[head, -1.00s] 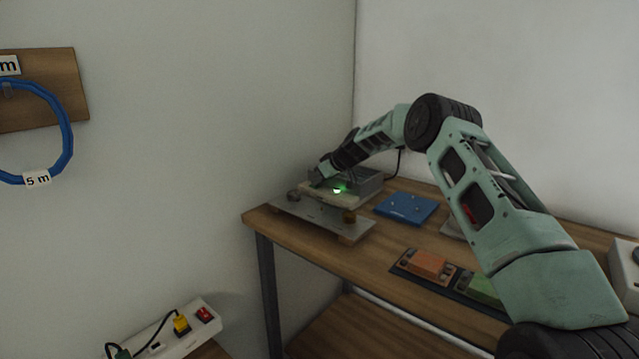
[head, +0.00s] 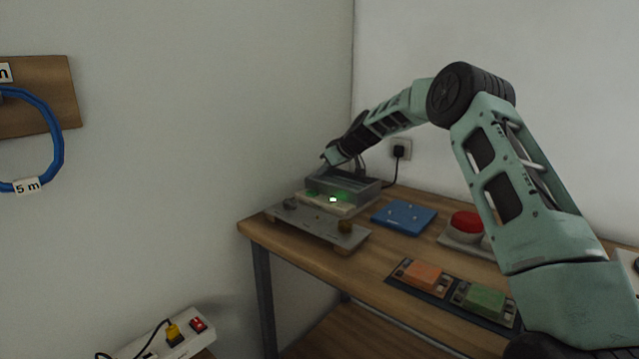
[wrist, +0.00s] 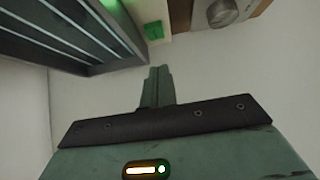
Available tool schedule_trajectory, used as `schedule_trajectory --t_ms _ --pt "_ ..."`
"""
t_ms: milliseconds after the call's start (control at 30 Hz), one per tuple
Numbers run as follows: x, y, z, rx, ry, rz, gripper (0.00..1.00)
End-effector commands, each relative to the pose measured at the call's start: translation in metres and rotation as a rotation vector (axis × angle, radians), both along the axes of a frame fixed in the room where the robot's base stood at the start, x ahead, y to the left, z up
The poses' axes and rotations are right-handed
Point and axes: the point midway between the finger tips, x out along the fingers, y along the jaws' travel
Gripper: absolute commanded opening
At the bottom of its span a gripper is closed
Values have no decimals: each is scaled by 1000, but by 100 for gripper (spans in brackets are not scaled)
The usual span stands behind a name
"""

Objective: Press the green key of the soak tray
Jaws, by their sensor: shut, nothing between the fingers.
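The soak tray is a grey open box (head: 348,190) with a cream front strip, at the back left of the wooden table. Its green key (head: 312,194) sits at the left part of that strip; it also shows in the wrist view (wrist: 153,30). A green lamp (head: 333,199) glows on the strip, right of the key. My gripper (head: 327,158) is above the tray's left end, apart from the key. In the wrist view its fingers (wrist: 160,74) are together with nothing between them.
A grey plate with knobs (head: 318,226) lies before the tray. A blue board (head: 404,216), a red button (head: 466,222), and orange (head: 423,274) and green (head: 486,300) blocks stand to the right. A wall socket (head: 399,150) is behind.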

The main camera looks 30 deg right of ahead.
Motion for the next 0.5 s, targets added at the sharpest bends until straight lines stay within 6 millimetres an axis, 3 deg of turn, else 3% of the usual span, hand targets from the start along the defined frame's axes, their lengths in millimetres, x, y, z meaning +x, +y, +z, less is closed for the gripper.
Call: schedule_trajectory --t_ms 200,500 --pt "-23 -10 26 -1 -3 -1 0" --pt "-31 -12 35 -1 -2 0 0"
